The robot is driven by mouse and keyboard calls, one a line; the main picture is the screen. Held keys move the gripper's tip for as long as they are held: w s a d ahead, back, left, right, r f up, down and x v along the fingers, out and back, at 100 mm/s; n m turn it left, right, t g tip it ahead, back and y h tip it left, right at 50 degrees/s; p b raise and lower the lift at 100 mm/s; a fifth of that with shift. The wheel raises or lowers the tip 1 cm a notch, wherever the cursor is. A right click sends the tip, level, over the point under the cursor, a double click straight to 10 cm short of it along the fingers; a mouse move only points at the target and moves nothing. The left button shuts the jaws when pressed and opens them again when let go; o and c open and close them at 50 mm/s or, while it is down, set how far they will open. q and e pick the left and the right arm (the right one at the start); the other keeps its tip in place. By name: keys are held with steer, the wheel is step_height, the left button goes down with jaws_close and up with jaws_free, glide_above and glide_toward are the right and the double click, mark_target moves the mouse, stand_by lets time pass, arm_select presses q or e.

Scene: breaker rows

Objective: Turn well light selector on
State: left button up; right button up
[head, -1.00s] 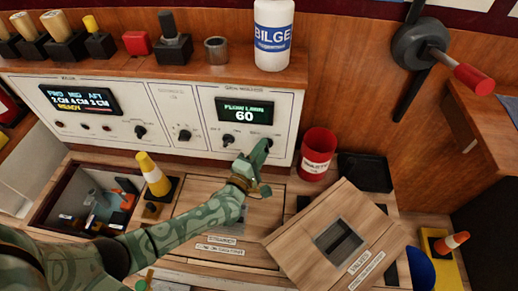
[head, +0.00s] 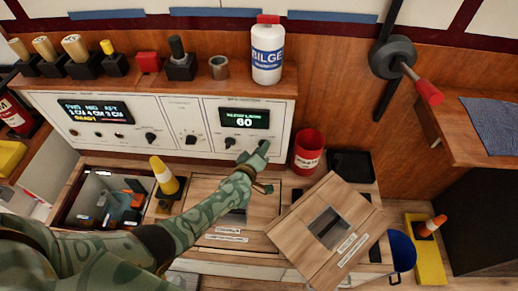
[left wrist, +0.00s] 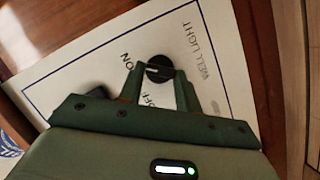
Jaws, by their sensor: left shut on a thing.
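The well light selector is a round black knob (left wrist: 158,69) on the white panel, with the printed words WELL LIGHT, ON and part of OFF around it. A pale mark shows on the knob's face, but I cannot tell surely which word it points to. My left gripper (left wrist: 160,84) is shut on the knob, one finger on each side. In the head view my left gripper (head: 262,150) is at the right end of the white control panel (head: 174,117) and hides the knob. My right gripper is not in view.
A red waste cup (head: 307,152) stands close on the right. A white bilge bottle (head: 267,55) stands on the shelf above. A tilted wooden hatch cover (head: 300,222) lies in front.

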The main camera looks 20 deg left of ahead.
arm_select(q)
steer(key=shift+s+f+m, duration=0.1)
steer(key=shift+m, duration=0.2)
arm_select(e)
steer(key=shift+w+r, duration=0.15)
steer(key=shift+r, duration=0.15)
arm_select(q)
steer(key=o, duration=1)
steer(key=shift+c, duration=0.2)
steer(key=shift+p, duration=0.3)
steer(key=p+v, duration=0.7)
steer(key=v, duration=0.9)
steer(key=shift+d+r+p, duration=0.15)
steer(key=shift+r+p, duration=0.15)
steer(key=shift+p, duration=0.05)
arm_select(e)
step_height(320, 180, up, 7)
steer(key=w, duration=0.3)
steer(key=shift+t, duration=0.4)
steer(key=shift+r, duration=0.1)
